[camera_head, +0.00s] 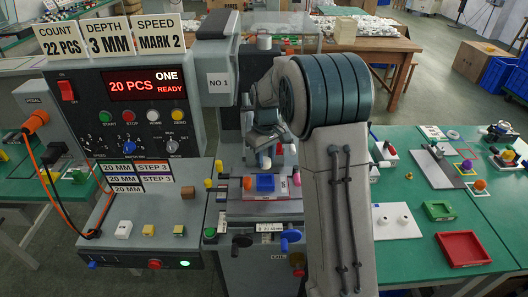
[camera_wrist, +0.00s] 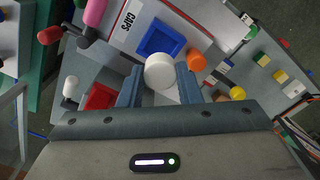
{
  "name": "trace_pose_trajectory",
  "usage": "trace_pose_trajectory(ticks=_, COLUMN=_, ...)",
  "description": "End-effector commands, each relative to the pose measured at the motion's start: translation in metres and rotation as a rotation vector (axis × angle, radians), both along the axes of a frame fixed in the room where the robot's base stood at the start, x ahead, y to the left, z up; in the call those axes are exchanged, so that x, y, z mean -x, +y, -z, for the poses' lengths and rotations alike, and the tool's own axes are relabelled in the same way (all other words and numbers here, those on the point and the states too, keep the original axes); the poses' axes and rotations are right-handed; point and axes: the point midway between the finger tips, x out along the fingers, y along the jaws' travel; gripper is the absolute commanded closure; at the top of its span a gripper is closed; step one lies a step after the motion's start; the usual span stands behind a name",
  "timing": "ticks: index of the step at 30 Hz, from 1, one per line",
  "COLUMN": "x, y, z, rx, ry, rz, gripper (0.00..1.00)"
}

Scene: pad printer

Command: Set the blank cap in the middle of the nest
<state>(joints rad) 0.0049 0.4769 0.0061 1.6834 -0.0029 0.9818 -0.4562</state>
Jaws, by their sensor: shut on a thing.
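The blank cap, a white round cap (camera_wrist: 160,71), is between the two blue-grey fingers of my gripper (camera_wrist: 161,82) in the wrist view. The gripper is shut on it. The nest, a blue square holder with a raised rim (camera_wrist: 147,47), lies just beyond the cap in that view, and the cap overlaps its near edge in the picture. In the head view the blue nest (camera_head: 265,183) sits on the machine's bed, below my gripper (camera_head: 265,156). The cap looks held above the nest's level; the exact height is hard to tell.
An orange knob (camera_wrist: 196,61) stands close beside the nest, also in the head view (camera_head: 247,183). A red square tray (camera_wrist: 100,97) lies near the left finger. The machine's control panel (camera_head: 130,115) stands to the left. Trays and parts cover the green table (camera_head: 410,260) at right.

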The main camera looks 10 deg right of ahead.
Motion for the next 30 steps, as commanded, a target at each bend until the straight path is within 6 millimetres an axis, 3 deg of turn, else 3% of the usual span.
trace_pose_trajectory(ticks=11, x=0.001, y=-0.001, z=0.003, rx=0.0, ry=0.0, rz=0.0, gripper=0.9)
trace_pose_trajectory(ticks=30, x=0.001, y=-0.001, z=0.051, rx=0.0, ry=0.0, rz=0.0, gripper=0.9)
